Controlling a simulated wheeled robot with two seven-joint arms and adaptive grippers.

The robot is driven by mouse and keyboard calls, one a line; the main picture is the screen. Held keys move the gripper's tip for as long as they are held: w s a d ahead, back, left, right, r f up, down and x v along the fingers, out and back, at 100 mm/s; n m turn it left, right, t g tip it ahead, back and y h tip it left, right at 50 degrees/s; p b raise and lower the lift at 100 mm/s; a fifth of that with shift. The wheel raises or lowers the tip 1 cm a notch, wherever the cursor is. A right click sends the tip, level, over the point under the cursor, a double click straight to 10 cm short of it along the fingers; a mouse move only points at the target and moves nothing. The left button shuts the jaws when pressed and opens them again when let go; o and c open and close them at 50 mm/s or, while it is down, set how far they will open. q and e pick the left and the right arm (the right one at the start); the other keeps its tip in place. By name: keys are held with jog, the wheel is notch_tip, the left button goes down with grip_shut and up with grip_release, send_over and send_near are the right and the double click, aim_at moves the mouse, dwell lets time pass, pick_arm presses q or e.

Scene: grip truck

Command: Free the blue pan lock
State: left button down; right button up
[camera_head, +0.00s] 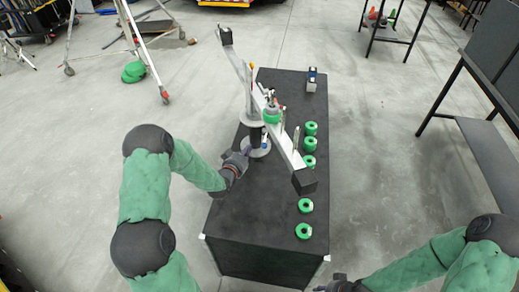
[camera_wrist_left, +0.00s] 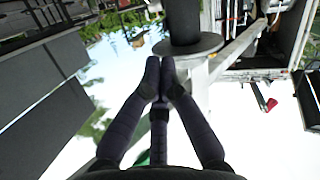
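On a black case (camera_head: 260,215) stands a pan head with a grey round plate (camera_head: 258,148) and a dark column. It carries a long pale beam (camera_head: 236,58) running diagonally. A small blue part (camera_head: 264,141) shows beside the column; I cannot tell for sure that it is the pan lock. My left gripper (camera_head: 244,155) is at the left side of the column. In the left wrist view its fingertips (camera_wrist_left: 160,68) are together, just below a grey disc (camera_wrist_left: 190,46), with nothing visible between them. My right gripper (camera_head: 332,286) is low at the bottom edge, its fingers unclear.
Several green tape rolls (camera_head: 304,231) lie along the case's right side. A small device (camera_head: 311,80) stands at its far right corner. Black weights hang at the beam's ends, the near one (camera_head: 304,181) over the case.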

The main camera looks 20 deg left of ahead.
pick_arm(q)
jog(key=w+d+f+y+b, duration=0.1)
jog(key=w+f+b, duration=0.4)
jog(key=w, duration=0.5)
jog(key=shift+w+f+b, duration=0.2)
jog(key=shift+w+b, duration=0.2)
jog(key=shift+b, duration=0.6)
pick_arm(e)
notch_tip(320, 180, down, 8)
pick_arm(q)
jog(key=shift+w+f, duration=0.15)
jog(key=shift+f, duration=0.6)
jog(key=shift+w+f, duration=0.1)
jog(key=shift+f, duration=0.65)
jog(key=shift+r, duration=0.1)
